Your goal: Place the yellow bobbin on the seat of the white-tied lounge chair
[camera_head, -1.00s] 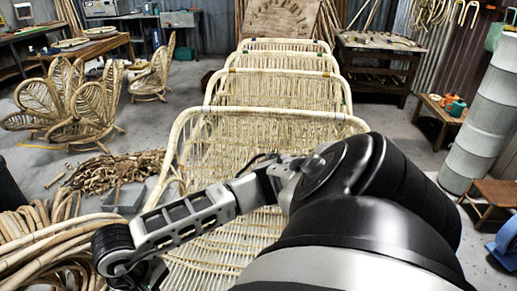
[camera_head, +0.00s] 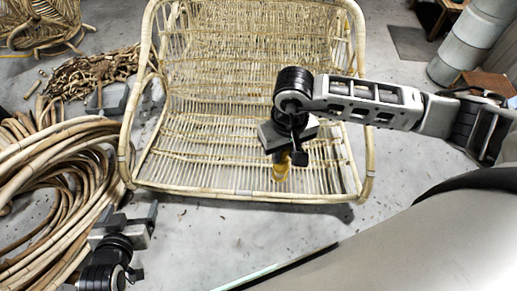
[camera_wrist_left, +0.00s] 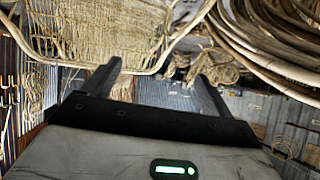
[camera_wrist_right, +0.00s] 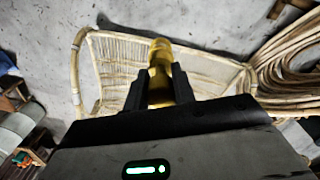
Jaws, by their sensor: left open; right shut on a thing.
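The nearest lounge chair (camera_head: 244,194), pale rattan with whitish bindings on its frame, fills the middle of the head view. My right gripper (camera_head: 290,154) is over the front right part of its seat, shut on the yellow bobbin (camera_head: 281,172). The bobbin points down towards the slats; I cannot tell whether it touches them. In the right wrist view the bobbin (camera_wrist_right: 160,56) stands out between the fingers (camera_wrist_right: 160,92), with the chair (camera_wrist_right: 110,62) behind. My left gripper (camera_head: 128,223) is open and empty, left of the chair's front edge; its fingers (camera_wrist_left: 155,80) show apart in the left wrist view.
Large rattan coils (camera_head: 50,185) lie at the left, close to my left gripper. A pile of short rattan pieces (camera_head: 88,75) is on the floor behind them. A small brown stool (camera_head: 487,82) and a grey cylinder (camera_head: 468,45) stand at the right. Floor in front of the chair is clear.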

